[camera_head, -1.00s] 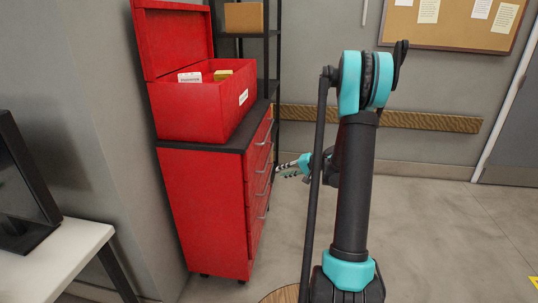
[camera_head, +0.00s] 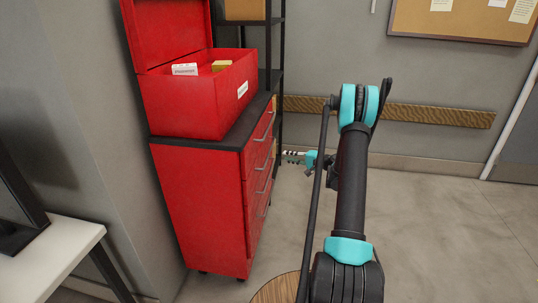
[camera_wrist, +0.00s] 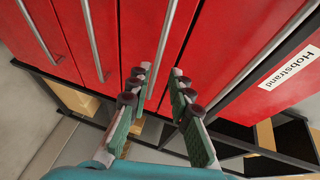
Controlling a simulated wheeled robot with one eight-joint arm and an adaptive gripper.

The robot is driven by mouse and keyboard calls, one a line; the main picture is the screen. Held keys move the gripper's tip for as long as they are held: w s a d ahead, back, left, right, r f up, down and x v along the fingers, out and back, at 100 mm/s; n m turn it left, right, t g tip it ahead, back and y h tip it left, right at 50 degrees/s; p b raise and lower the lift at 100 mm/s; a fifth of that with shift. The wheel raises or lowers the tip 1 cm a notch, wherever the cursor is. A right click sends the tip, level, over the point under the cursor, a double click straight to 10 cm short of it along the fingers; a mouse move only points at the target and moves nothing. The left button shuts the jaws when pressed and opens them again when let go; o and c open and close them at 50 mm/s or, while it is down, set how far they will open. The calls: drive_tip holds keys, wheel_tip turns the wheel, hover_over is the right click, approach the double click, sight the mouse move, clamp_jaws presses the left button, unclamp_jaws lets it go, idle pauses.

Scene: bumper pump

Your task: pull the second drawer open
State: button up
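The red cabinet (camera_head: 200,200) stands left of centre in the head view, with its drawer fronts seen edge-on and apparently shut. In the wrist view, the second drawer's grey handle (camera_wrist: 163,50) runs between the fingers of my gripper (camera_wrist: 160,80). The fingers are apart, one on each side of the handle, and are not visibly closed on it. Whether they touch it I cannot tell. The top drawer's handle (camera_wrist: 262,62) is to the right and a lower handle (camera_wrist: 93,42) to the left. In the head view my gripper (camera_head: 291,157) is beside the drawer fronts.
An open red box (camera_head: 195,105) with a label stands on the cabinet's dark top (camera_head: 215,142). A black shelf rack (camera_head: 280,60) is behind. A white table (camera_head: 50,255) is at the left. The floor (camera_head: 440,230) at the right is clear.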

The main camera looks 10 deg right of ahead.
sight(269, 152)
drive_tip(key=x, duration=1.2)
drive_tip(key=shift+c, duration=0.2)
clamp_jaws()
